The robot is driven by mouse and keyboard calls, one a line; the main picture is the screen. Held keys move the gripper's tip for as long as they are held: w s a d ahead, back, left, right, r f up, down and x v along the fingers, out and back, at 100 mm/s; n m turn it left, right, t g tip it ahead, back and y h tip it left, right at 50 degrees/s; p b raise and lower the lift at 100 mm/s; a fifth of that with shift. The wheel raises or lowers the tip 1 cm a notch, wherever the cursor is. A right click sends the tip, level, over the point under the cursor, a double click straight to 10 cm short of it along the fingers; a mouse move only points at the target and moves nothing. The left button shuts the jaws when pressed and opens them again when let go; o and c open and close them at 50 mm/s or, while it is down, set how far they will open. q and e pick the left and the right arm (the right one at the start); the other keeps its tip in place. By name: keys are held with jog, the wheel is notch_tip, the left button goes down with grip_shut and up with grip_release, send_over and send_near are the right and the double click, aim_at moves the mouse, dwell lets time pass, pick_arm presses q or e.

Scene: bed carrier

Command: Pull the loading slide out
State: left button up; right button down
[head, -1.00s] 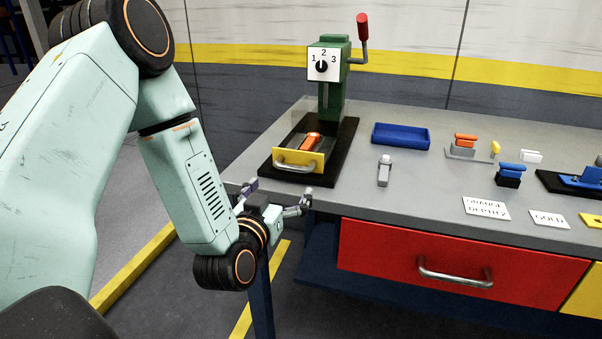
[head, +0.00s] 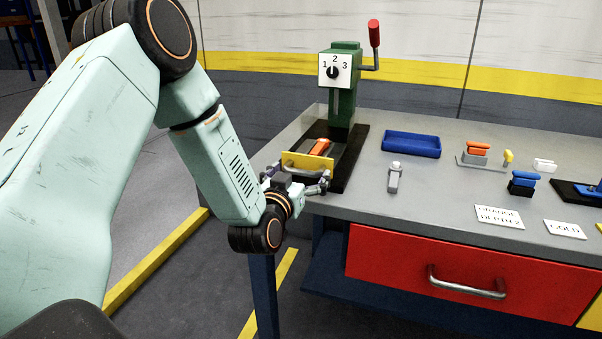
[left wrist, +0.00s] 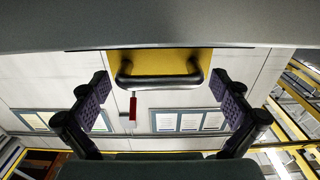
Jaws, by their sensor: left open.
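The loading slide has a yellow front plate (head: 318,163) with a grey bar handle, and it sits at the base of the green press (head: 343,90). An orange piece (head: 320,148) lies behind the plate. My left gripper (head: 297,182) is open just in front of the plate. In the left wrist view, the dark handle (left wrist: 160,80) on the yellow plate (left wrist: 160,62) lies between and beyond my two spread fingers (left wrist: 160,105), apart from both. In the head view, my gripper partly hides the handle. My right gripper is not in view.
The grey bench (head: 440,190) carries a blue tray (head: 411,144), a small grey upright part (head: 394,177), orange and blue pieces on stands, and white label cards. A red drawer (head: 470,270) is below the bench top. The press has a red-knobbed crank (head: 374,40).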

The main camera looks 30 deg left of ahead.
pick_arm(q)
jog(key=c, duration=1.4)
jog(key=shift+p+v, duration=0.55)
jog(key=shift+v, duration=0.95)
jog(key=shift+f, duration=0.25)
jog(key=shift+s, duration=0.1)
